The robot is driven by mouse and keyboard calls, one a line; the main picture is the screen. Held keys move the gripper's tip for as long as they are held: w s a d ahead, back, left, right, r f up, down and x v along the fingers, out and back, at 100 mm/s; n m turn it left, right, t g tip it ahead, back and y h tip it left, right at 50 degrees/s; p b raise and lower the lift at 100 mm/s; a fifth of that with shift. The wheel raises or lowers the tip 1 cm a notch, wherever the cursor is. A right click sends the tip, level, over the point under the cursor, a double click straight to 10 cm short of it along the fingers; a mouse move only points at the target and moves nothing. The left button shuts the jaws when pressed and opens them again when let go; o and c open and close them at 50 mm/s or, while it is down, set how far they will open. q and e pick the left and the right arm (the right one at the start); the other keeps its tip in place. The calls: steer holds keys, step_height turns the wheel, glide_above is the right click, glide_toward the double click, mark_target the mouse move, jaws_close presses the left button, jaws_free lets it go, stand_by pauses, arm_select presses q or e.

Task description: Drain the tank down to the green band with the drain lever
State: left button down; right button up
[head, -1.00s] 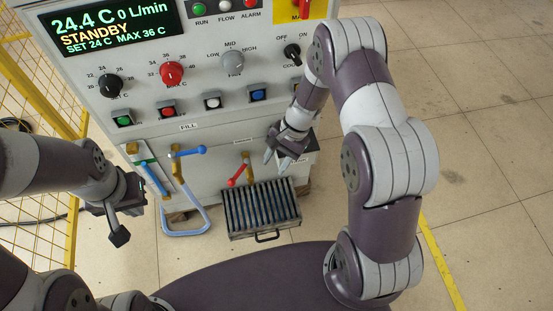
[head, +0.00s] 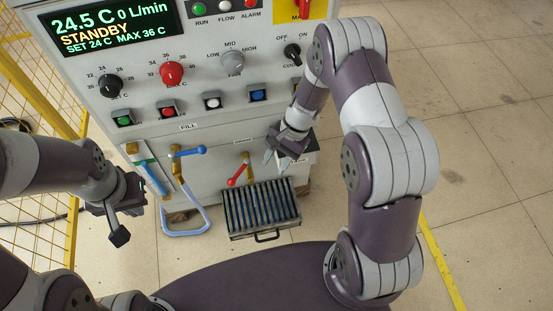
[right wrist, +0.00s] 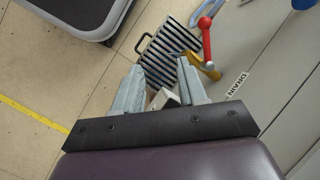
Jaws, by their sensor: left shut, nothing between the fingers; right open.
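The drain lever (head: 238,174) has a red handle on a brass valve low on the panel, above the slatted drain grate. It also shows in the right wrist view (right wrist: 207,42), near the DRAIN label (right wrist: 236,84). The tank's level tube (head: 155,178), with blue in it, slants at the panel's lower left. Green shows beside its upper part; the exact level against it is too small to tell. My right gripper (head: 278,160) is open and empty, right of the red handle and apart from it. My left gripper (head: 119,237) is shut and empty, left of the tube.
The blue fill lever (head: 190,152) and a blue hose loop (head: 187,232) are between the tube and the drain lever. The slatted grate (head: 264,212) lies on the floor below. The display (head: 112,27) reads 24.5 C, 0 L/min, STANDBY. A yellow fence (head: 45,90) stands left.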

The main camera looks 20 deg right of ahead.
steer(key=shift+c, duration=0.3)
steer(key=shift+s+d+f+b, duration=0.1)
steer(key=shift+s+f+b, duration=0.3)
steer(key=shift+s+f, duration=0.05)
steer(key=c, duration=0.6)
steer(key=shift+n+g+h, duration=0.5)
steer(key=shift+h, duration=0.2)
steer(key=s, duration=0.1)
steer(key=s+d+f, duration=0.2)
steer(key=s, duration=0.1)
steer(key=shift+d+f, duration=0.1)
steer(key=shift+f, duration=0.05)
jaws_close()
steer(key=s+d+f+h+b, duration=0.1)
steer(key=s+d+f+h, duration=0.1)
steer(key=s+d+f, duration=0.15)
steer(key=m+t+y+b, duration=0.1)
steer(key=t+y+b, duration=0.35)
steer(key=t, duration=0.35)
glide_toward(239, 173)
step_height(239, 173, down, 6)
steer(key=s, duration=0.1)
steer(key=shift+t+h, duration=0.25)
steer(key=shift+t, duration=0.05)
steer(key=shift+w+a, duration=1.35)
steer(key=shift+a, duration=0.2)
